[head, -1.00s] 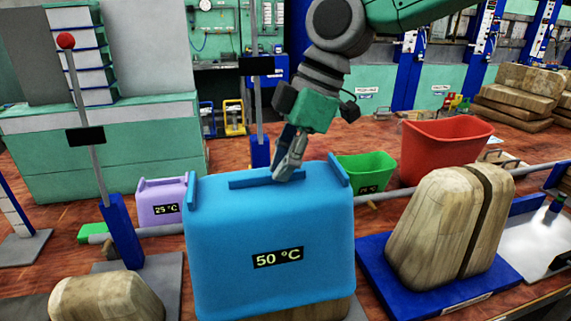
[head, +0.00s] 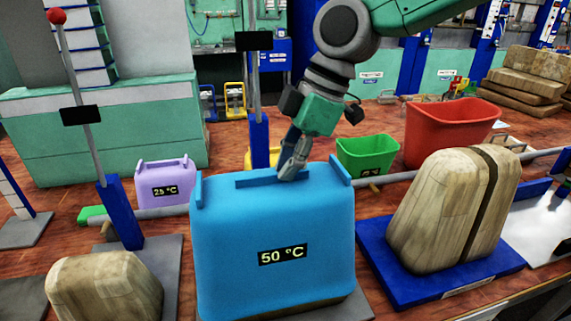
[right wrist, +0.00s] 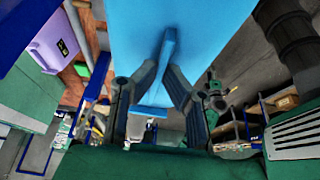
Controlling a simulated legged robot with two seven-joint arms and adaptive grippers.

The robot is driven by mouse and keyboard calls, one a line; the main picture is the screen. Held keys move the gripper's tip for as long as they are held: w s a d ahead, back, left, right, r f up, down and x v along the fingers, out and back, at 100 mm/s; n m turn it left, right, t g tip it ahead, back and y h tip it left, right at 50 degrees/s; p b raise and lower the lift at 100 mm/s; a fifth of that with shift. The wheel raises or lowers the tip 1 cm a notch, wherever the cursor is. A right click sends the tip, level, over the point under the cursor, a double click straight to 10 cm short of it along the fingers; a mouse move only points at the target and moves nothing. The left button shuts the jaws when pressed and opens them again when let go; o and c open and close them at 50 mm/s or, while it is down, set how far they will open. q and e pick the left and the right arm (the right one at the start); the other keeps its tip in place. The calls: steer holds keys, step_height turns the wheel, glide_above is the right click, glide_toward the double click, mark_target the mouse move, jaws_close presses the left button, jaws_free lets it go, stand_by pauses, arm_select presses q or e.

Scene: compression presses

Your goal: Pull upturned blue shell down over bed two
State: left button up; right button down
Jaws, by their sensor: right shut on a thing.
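The blue shell (head: 272,225), labelled 50 °C, stands upright over a bed in the middle of the head view. A little wood shows under its lower right edge, and the rest of that bed is hidden. My right gripper (head: 287,172) is at the shell's top edge. In the right wrist view its fingers (right wrist: 160,85) are shut on the blue handle bar (right wrist: 158,70) of the shell (right wrist: 180,20). My left gripper is not in view.
Wooden forms stand left (head: 103,288) and right (head: 452,208) of the shell, the right one on a blue base (head: 400,285). A lilac shell (head: 165,190), a green bin (head: 367,153) and a red bin (head: 448,128) stand behind. A red-knobbed lever (head: 85,105) rises at left.

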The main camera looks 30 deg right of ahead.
steer(key=shift+d+f, duration=0.3)
steer(key=shift+d, duration=0.15)
steer(key=shift+a+f, duration=0.2)
steer(key=shift+a, duration=0.25)
steer(key=c, duration=1.6)
jaws_free()
steer(key=shift+d, duration=0.15)
steer(key=shift+d, duration=0.1)
steer(key=shift+d+r, duration=0.25)
steer(key=shift+r, duration=0.05)
steer(key=v, duration=1.1)
steer(key=shift+r, duration=0.1)
